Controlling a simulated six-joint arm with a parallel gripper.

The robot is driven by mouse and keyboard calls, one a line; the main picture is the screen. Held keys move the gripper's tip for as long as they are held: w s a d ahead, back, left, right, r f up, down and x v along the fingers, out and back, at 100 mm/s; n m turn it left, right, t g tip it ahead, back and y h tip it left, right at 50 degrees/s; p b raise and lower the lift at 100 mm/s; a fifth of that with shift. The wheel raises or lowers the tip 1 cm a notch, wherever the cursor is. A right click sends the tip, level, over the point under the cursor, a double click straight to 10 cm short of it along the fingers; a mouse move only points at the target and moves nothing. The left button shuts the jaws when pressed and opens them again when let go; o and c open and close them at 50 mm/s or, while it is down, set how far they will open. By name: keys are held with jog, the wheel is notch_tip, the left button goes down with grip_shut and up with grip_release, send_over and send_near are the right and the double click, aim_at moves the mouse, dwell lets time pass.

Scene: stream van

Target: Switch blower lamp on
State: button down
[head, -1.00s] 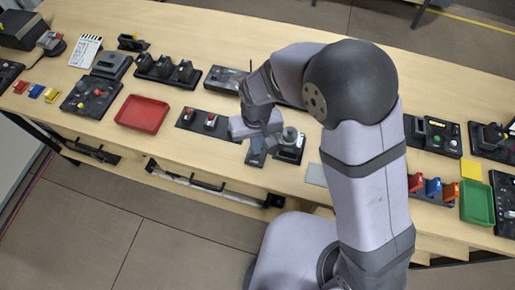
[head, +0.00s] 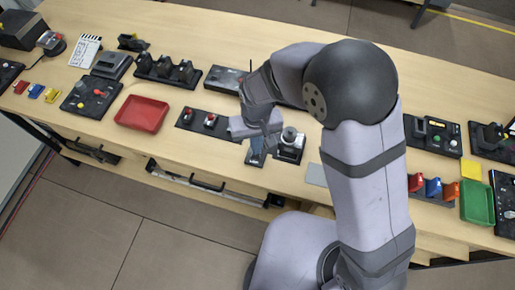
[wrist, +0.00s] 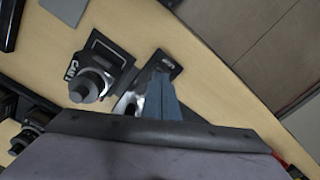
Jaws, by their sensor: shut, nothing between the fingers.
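My gripper (wrist: 163,98) is shut and empty. In the wrist view its blue-grey fingers are over a small black plate (wrist: 176,68) with a white label too small to read. The fingers hide most of this plate, including any switch on it, and I cannot tell whether they touch it. In the head view my gripper (head: 256,152) points down at the same plate (head: 251,160). I cannot make out a lit lamp or which part is the blower lamp.
Close beside the plate is a black panel with a round grey knob (wrist: 88,84); it also shows in the head view (head: 291,143). A flat grey plate (head: 316,174) lies to the right.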

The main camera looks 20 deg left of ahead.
jog(key=shift+f+b, duration=0.5)
jog(key=shift+f, duration=0.25)
dwell(0.4)
jog(key=shift+r, duration=0.1)
notch_tip(320, 180, up, 7)
jog(key=p, duration=0.6)
dwell(0.3)
dwell(0.4)
